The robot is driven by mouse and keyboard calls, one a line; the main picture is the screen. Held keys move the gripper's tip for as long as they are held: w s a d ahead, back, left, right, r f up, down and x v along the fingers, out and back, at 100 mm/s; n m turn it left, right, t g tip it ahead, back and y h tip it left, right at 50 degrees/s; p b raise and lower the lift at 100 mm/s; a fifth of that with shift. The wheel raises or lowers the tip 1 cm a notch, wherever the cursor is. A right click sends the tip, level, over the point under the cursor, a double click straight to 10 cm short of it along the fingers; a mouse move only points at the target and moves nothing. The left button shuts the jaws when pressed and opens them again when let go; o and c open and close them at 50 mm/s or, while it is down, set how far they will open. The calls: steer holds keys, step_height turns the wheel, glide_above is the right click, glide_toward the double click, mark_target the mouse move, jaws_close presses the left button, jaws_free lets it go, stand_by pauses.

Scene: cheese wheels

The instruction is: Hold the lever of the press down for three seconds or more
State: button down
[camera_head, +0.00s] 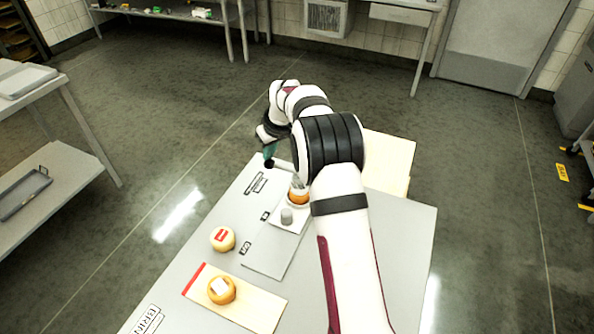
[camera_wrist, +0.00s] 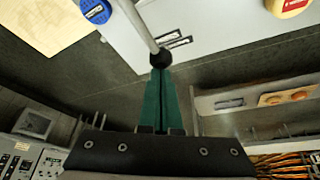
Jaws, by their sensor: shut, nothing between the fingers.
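The press (camera_head: 299,184) stands on the table, partly hidden behind my arm, with an orange-yellow cheese wheel (camera_head: 299,197) at its foot. Its lever is a grey rod (camera_wrist: 139,25) ending in a black knob (camera_wrist: 162,59); the knob (camera_head: 269,164) also shows at the table's far edge in the head view. My gripper (camera_wrist: 160,73) has green fingers, shut and empty, with the tips right at the knob in the wrist view. In the head view my gripper (camera_head: 269,150) is at the knob too. I cannot tell whether they touch or how far down the lever is.
A grey cylinder (camera_head: 287,216) stands near the press. A cheese wheel with a red label (camera_head: 222,239) and another on a pale board (camera_head: 257,308) stand nearer on the table (camera_head: 165,290). A blue disc (camera_wrist: 96,10) shows in the wrist view. The floor beyond is clear.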

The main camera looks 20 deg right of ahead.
mark_target(270, 161)
steer(key=shift+s+f, duration=0.15)
steer(key=shift+f, duration=1.5)
stand_by(0.6)
steer(key=shift+r, duration=0.1)
stand_by(4.6)
step_height(270, 161, up, 10)
stand_by(1.1)
